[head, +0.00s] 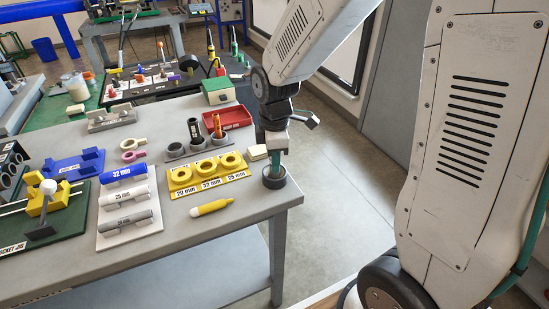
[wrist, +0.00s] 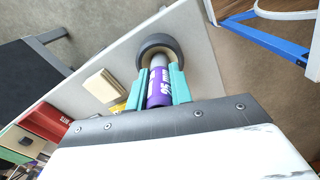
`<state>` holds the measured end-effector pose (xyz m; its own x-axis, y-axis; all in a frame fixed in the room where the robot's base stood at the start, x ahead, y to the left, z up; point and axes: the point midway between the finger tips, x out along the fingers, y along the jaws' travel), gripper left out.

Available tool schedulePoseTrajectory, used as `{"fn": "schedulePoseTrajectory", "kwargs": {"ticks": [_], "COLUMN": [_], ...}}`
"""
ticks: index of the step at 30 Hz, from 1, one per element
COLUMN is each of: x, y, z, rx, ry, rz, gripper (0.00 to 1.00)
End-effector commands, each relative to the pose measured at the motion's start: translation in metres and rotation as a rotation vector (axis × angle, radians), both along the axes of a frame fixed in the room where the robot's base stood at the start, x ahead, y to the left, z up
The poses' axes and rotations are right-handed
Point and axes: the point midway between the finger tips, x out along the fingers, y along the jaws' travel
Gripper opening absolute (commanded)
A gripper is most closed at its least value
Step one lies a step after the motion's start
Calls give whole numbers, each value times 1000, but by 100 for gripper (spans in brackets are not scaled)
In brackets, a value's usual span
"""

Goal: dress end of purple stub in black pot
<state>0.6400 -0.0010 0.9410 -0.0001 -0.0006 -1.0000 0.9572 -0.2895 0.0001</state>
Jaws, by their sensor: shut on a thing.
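My gripper (head: 272,158) points down over the right front corner of the table. In the wrist view, its teal fingers (wrist: 159,72) are shut on the purple stub (wrist: 159,97), which has white lettering and a grey end. The black pot (head: 274,183) stands under the gripper and shows as a dark ring in the wrist view (wrist: 143,48). The stub's grey end (wrist: 158,61) points into the pot's opening. I cannot tell how deep it sits or whether it touches the inside. In the head view my fingers hide the stub.
A cream block (head: 256,153) lies close beside the pot. A yellow rack (head: 208,181) with size labels, a yellow marker (head: 212,207) and a red tray (head: 228,118) are to the left. The table's right edge is close to the pot, with open floor beyond.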

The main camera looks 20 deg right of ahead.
Motion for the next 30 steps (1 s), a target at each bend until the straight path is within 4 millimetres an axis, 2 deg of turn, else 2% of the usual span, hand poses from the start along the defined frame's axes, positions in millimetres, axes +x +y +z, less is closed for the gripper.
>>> {"fn": "schedulePoseTrajectory", "kwargs": {"ticks": [11,30], "x": [1,0], "y": [0,0], "z": [4,55], "rx": [0,1], "ry": [-2,-1], "rz": [-8,-7], "gripper": [0,0]}}
